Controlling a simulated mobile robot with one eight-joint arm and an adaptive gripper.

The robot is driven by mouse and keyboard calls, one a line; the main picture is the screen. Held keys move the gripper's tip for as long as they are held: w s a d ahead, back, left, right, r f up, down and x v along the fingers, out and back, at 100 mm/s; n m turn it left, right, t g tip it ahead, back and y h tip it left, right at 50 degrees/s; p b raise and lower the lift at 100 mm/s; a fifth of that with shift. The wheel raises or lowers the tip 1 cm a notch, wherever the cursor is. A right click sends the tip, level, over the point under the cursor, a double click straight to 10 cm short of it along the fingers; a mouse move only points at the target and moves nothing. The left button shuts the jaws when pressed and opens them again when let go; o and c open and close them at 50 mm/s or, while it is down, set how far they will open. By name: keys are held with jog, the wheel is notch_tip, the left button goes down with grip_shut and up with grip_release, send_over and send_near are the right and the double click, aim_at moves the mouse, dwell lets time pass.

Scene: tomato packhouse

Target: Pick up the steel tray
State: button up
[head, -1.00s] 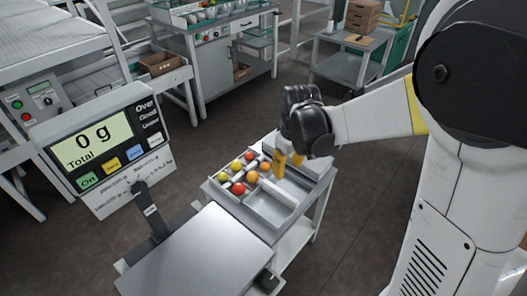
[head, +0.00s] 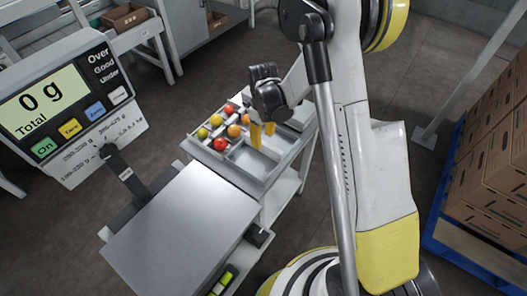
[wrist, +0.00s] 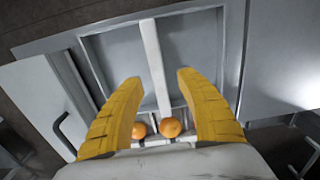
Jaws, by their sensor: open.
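A grey metal tray with compartments (head: 252,162) sits on a small side stand in the middle of the head view. Red, orange and yellow tomatoes (head: 220,143) lie in its left and back part; the front compartments are empty. My gripper (head: 262,136) points down over the tray. In the wrist view my gripper (wrist: 158,84) is open, its yellow fingers on either side of a pale divider (wrist: 155,65) between two empty grey compartments (wrist: 192,50). Two orange tomatoes (wrist: 170,127) show between the finger bases. I cannot tell whether the fingertips touch the tray.
A flat steel scale plate (head: 185,230) stands close in front of the tray, with a display (head: 62,105) reading 0 g at left. It also shows right of the tray in the wrist view (wrist: 280,75). Stacked cartons (head: 490,165) on a blue pallet stand at right.

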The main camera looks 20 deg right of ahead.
aim_at(264, 143)
notch_tip(264, 143, down, 4)
jog(key=shift+w+d+f+b, duration=0.1)
jog(key=shift+b, duration=0.8)
grip_shut()
jog(key=shift+r, duration=0.25)
